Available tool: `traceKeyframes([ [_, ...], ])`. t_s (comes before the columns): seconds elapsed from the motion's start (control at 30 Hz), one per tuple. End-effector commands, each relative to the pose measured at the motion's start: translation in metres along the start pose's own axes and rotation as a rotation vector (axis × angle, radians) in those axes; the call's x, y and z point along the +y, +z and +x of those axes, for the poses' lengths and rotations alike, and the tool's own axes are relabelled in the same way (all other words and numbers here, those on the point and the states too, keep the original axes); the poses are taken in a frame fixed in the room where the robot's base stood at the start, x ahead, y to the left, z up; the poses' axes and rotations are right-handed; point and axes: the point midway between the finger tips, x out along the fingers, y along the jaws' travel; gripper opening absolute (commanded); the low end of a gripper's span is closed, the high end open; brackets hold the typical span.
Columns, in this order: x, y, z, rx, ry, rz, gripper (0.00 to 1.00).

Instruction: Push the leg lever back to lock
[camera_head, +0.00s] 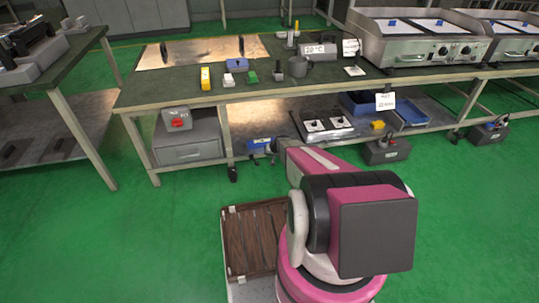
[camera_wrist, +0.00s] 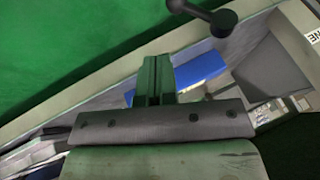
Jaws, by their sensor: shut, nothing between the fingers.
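My gripper (camera_wrist: 152,72) shows in the wrist view with its dark fingers together and nothing between them. A black rod with a round knob (camera_wrist: 222,22), which looks like the lever, enters from the top of the wrist view. It appears above and to the right of my fingertips, apart from them in the picture; the depth between them is unclear. In the head view my arm reaches low toward the front of the workbench (camera_head: 180,103), near a leg with a dark caster foot (camera_head: 233,174). My arm hides part of that area, and I cannot make out the lever there.
A blue object (camera_wrist: 200,68) lies beyond my fingers in the wrist view. The lower shelf (camera_head: 262,122) holds a hot plate (camera_head: 326,124) and blue trays (camera_head: 410,112).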

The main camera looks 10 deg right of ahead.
Motion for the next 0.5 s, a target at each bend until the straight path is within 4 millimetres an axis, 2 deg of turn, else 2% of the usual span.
traceKeyframes([
  [0.03,0.001,-0.002,0.012,-0.001,0.0,0.0,0.0],
  [0.37,0.0,-0.001,0.074,-0.001,0.0,-0.002,0.0],
  [0.5,-0.018,0.004,0.087,-0.001,0.0,-0.002,0.0],
])
